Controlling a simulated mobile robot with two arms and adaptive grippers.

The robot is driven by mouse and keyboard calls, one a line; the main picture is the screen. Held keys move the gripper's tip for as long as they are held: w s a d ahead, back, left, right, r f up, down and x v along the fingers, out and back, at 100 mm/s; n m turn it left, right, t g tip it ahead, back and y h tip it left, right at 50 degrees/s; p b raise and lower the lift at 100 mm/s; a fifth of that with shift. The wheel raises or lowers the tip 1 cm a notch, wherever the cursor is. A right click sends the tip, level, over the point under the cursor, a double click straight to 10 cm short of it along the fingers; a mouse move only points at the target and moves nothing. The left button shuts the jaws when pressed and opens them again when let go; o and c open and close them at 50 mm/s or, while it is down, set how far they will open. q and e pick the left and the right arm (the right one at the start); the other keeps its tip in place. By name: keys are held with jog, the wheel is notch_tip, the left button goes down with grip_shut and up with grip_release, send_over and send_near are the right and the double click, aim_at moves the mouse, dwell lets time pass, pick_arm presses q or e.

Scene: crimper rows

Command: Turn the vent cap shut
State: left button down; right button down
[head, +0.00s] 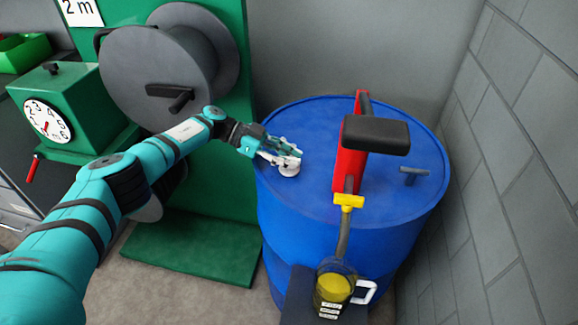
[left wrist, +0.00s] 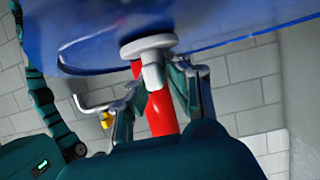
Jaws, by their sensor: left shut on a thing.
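The white vent cap (head: 288,169) sits on the left part of the blue drum's top (head: 320,125), near the rim. It also shows in the left wrist view (left wrist: 150,43), as a white disc with a raised grip. My left gripper (head: 289,153) reaches in from the left, low over the drum top, at the cap. In the left wrist view its two fingers (left wrist: 155,82) stand on either side of the cap's white grip and are shut on it. The fingers hide part of the cap in the head view. My right gripper is in neither view.
A red pump (head: 348,170) with a black handle (head: 376,134) stands on the drum, right of my gripper. Its hose leads to a yellow-filled jug (head: 334,285) in front. A grey T-shaped fitting (head: 414,172) is on the right. A green reel stand (head: 235,190) is behind my arm.

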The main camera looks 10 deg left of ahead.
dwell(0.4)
pick_arm(q)
jog(key=c, duration=1.3)
grip_release()
jog(key=shift+d, duration=0.1)
jog(key=shift+r, duration=0.1)
notch_tip(320, 180, up, 10)
jog(key=shift+f, duration=0.1)
